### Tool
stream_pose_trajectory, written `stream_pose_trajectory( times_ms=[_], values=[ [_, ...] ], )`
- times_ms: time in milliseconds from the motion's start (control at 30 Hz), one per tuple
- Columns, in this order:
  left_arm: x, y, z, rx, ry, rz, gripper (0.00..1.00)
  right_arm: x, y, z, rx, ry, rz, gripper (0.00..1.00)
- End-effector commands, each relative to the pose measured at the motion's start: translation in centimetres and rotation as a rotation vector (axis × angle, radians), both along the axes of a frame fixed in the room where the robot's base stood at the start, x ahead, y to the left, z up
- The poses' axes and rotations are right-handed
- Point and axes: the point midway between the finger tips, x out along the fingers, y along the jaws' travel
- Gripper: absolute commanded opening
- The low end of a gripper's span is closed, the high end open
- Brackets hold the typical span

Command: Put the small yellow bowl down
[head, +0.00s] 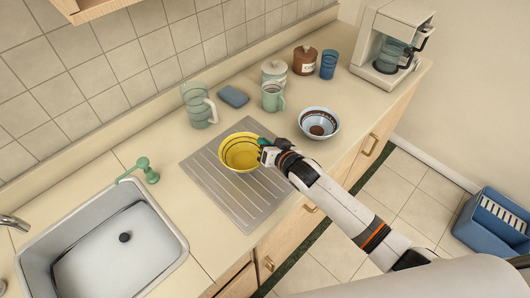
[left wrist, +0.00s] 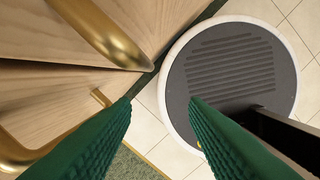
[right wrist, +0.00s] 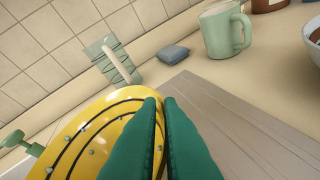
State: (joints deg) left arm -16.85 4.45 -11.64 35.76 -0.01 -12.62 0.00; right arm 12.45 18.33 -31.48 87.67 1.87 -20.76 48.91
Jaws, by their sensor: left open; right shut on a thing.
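The small yellow bowl (head: 240,152) is at the ridged metal drainboard beside the sink, in the head view. My right gripper (head: 266,147) is shut on its right rim. In the right wrist view the green fingers (right wrist: 162,130) pinch the rim of the yellow bowl (right wrist: 100,130), which looks tilted there and shows dark rings and small dots. I cannot tell whether the bowl touches the drainboard (head: 245,200). My left gripper (left wrist: 160,120) is open and empty, low beside wooden cabinet fronts with brass handles.
A blue-white bowl (head: 319,123) stands right of the drainboard. A glass pitcher (head: 198,105), blue sponge (head: 233,96), green mug (head: 272,97), canisters and a coffee maker (head: 390,40) line the back. The sink (head: 105,245) is at left. A blue bin (head: 492,225) is on the floor.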

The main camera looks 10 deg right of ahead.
Motion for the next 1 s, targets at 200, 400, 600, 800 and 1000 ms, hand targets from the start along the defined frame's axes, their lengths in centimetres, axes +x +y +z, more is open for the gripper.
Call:
stream_pose_trajectory(
  times_ms=[200, 400, 600, 800, 1000],
  values=[
    [-0.1, 0.2, -2.7, 0.003, 0.0, 0.002, 0.41, 0.0, 0.0, -2.7, 0.001, -0.002, 0.001, 0.0],
    [-0.4, 0.3, -2.4, 0.004, 0.005, 0.003, 0.41, 0.0, 0.0, -2.4, 0.002, -0.001, 0.0, 0.0],
    [-0.6, 0.3, -2.6, 0.004, 0.009, 0.003, 0.41, 0.0, 0.0, -2.8, -0.002, 0.001, 0.0, 0.1],
    [-0.8, 0.3, -2.6, 0.004, 0.011, 0.003, 0.41, 0.0, 0.0, -2.8, -0.001, 0.001, 0.0, 0.27],
    [-0.8, 0.3, -2.5, 0.004, 0.011, 0.003, 0.41, 0.0, 0.0, -2.6, -0.002, 0.001, 0.0, 0.27]
  ],
)
